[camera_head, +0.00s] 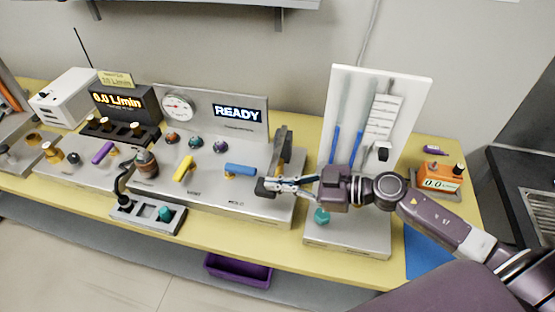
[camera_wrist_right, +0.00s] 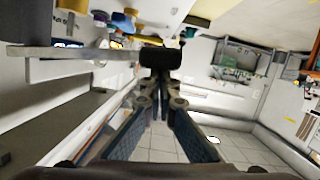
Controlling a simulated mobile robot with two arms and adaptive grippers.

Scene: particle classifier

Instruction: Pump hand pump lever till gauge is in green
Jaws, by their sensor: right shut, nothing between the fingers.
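The hand pump lever (camera_head: 283,150) is a grey bar at the right end of the metal control panel. It ends in a black grip (camera_head: 264,188), which also shows at the end of the bar in the wrist view (camera_wrist_right: 160,57). My right gripper (camera_head: 278,184) is shut and empty, with its fingertips at the black grip; I cannot tell whether they touch it. The round white gauge (camera_head: 178,106) is on the panel's upright back. It shows some red, but its needle and green zone are too small to read. My left gripper is out of view.
A READY display (camera_head: 237,114) is right of the gauge. Yellow (camera_head: 184,170) and blue (camera_head: 240,170) handles are on the panel. A white flowmeter board (camera_head: 346,90) stands behind my right arm.

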